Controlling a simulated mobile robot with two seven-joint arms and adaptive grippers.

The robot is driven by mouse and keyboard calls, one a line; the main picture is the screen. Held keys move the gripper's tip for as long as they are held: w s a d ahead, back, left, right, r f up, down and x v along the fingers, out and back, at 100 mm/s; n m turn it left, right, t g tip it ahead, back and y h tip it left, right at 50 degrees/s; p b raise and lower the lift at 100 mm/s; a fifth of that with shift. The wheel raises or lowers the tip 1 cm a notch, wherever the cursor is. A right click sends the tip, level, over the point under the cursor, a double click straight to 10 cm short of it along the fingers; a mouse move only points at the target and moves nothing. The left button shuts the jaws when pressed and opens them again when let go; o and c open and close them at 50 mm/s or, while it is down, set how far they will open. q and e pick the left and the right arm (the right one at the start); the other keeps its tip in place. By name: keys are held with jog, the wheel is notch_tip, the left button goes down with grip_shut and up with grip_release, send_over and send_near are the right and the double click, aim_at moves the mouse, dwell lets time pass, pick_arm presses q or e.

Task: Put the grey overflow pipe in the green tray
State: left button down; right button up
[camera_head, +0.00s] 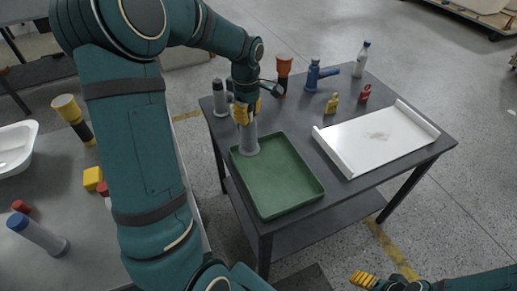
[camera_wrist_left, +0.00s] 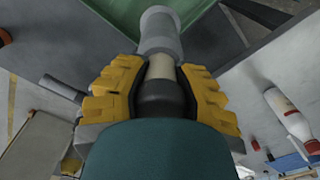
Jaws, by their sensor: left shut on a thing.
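The grey overflow pipe (camera_head: 249,139) is upright in the head view, its wide lower end at the far left corner of the green tray (camera_head: 315,187). I cannot tell if it touches the tray floor. My left gripper (camera_head: 246,110) is shut on the pipe's upper part from above. In the left wrist view, the yellow fingers (camera_wrist_left: 160,95) sit on both sides of the pipe (camera_wrist_left: 160,35), which has a pale band and a dark section. A green part of the tray (camera_wrist_left: 118,10) shows at the top. My right gripper (camera_head: 364,279) is at the lower right, away from the table; its jaws are unclear.
A white tray (camera_head: 355,139) lies right of the green tray. Behind stand a grey bottle (camera_head: 220,100), an orange-topped item (camera_head: 284,68), a blue tool (camera_head: 314,74), small yellow (camera_head: 332,104) and red (camera_head: 364,94) items, and a white bottle (camera_head: 361,62). The green tray's visible floor is clear.

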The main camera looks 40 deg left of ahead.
aim_at(248, 133)
pick_arm(q)
notch_tip(248, 133, down, 8)
jog(key=shift+r+b, duration=0.1)
jog(key=shift+b, duration=0.7)
jog(key=c, duration=0.7)
grip_release()
jog(key=shift+c, duration=0.2)
jog(key=shift+r, duration=0.1)
notch_tip(248, 133, up, 12)
jog(key=p, duration=0.2)
jog(key=shift+p, duration=0.35)
